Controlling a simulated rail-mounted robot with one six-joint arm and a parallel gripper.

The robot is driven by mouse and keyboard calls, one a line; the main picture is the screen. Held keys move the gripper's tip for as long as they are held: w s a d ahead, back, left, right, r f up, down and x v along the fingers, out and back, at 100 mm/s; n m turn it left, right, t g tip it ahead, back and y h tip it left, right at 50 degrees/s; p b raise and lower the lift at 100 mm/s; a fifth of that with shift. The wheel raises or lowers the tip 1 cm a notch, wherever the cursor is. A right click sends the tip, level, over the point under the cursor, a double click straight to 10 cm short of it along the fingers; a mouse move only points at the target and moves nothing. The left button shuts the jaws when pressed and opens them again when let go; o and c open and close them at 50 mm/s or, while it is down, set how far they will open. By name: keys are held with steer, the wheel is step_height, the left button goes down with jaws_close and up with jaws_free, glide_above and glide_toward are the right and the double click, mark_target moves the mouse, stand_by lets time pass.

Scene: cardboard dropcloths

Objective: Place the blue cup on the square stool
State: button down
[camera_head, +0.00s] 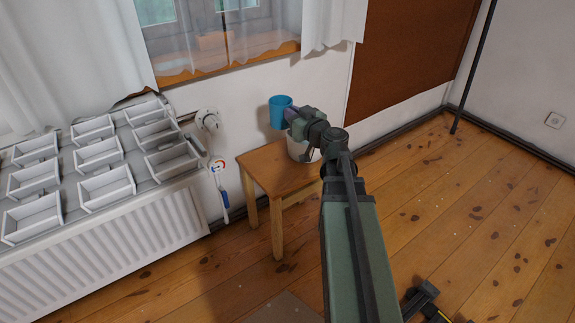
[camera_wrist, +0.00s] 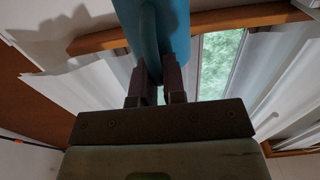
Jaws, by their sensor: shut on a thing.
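The blue cup (camera_head: 280,111) is held in the air above the wooden square stool (camera_head: 264,165) in the head view. My gripper (camera_head: 289,113) is shut on the cup from its right side. In the wrist view the blue cup (camera_wrist: 166,35) fills the top middle, and my gripper's fingers (camera_wrist: 155,82) close on a thin part of it, which looks like the handle. The cup looks upright and clear of the stool top. My arm hides part of the stool's right side.
A white container (camera_head: 302,150) stands at the stool's right, partly behind my arm. A radiator (camera_head: 130,232) with several white open boxes (camera_head: 106,184) above it is on the left. The window (camera_head: 225,30) and curtains are behind. The stool top's left and front are clear.

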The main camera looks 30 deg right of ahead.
step_height(320, 180, down, 19)
steer(key=b, duration=1.7)
steer(key=shift+f, duration=0.1)
steer(key=shift+r, duration=0.3)
steer(key=shift+f, duration=0.15)
steer(key=c, duration=1.6)
jaws_free()
steer(key=o, duration=0.4)
